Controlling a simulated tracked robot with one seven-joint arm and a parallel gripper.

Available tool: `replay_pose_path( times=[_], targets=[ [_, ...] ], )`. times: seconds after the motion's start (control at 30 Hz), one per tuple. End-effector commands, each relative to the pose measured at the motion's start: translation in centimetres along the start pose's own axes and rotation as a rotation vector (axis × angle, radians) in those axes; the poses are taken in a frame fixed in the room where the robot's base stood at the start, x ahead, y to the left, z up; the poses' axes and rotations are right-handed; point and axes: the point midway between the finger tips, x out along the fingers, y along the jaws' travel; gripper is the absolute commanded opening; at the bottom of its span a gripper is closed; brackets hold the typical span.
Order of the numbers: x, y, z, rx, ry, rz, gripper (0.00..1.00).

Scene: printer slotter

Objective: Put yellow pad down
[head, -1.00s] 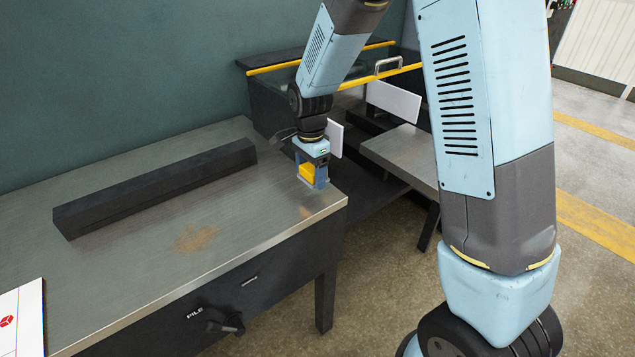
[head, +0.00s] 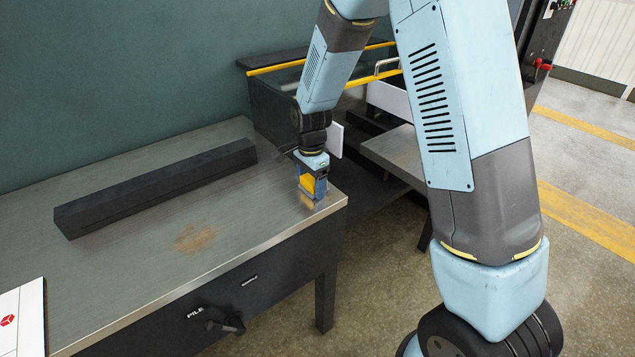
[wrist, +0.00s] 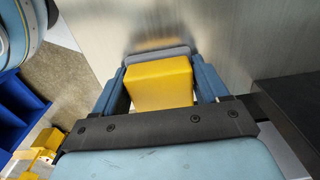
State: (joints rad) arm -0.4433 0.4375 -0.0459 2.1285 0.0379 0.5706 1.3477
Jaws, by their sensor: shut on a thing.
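The yellow pad (head: 308,184) is a small block held between the fingers of my gripper (head: 313,194) at the right end of the metal table (head: 150,210). In the wrist view the yellow pad (wrist: 160,82) sits between the two blue fingers of my gripper (wrist: 160,85), with a grey strip at its far edge. The gripper is shut on the pad, just above or at the tabletop. I cannot tell whether the pad touches the table. Its underside is hidden.
A long black bar (head: 160,185) lies along the back of the table. A brown smudge (head: 196,238) marks the middle. A white sheet with a red mark (head: 20,320) is at the front left. A dark machine with yellow rails (head: 275,85) stands behind the table's right end. The tabletop between is clear.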

Motion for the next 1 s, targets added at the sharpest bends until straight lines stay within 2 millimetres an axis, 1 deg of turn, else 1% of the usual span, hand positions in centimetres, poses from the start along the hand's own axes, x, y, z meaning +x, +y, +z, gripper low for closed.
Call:
replay_pose_path(
  times=[0.03, 0.27, 0.4, 0.43, 0.67, 0.9, 1.0],
  targets=[
    [0.5, 0.1, 0.1, 0.0, -0.001, 0.004, 0.35],
    [1.3, 0.3, 0.1, 0.0, -0.002, 0.009, 0.35],
    [1.5, 0.4, 0.1, 0.0, -0.002, 0.01, 0.35],
    [1.5, 0.4, 0.1, 0.0, -0.002, 0.01, 0.76],
    [1.5, 0.4, 0.2, 0.0, -0.002, 0.011, 0.98],
    [1.4, 0.5, 0.2, -0.001, -0.002, 0.012, 0.99],
    [1.0, 0.4, 0.1, -0.001, -0.002, 0.012, 0.99]
  ],
)
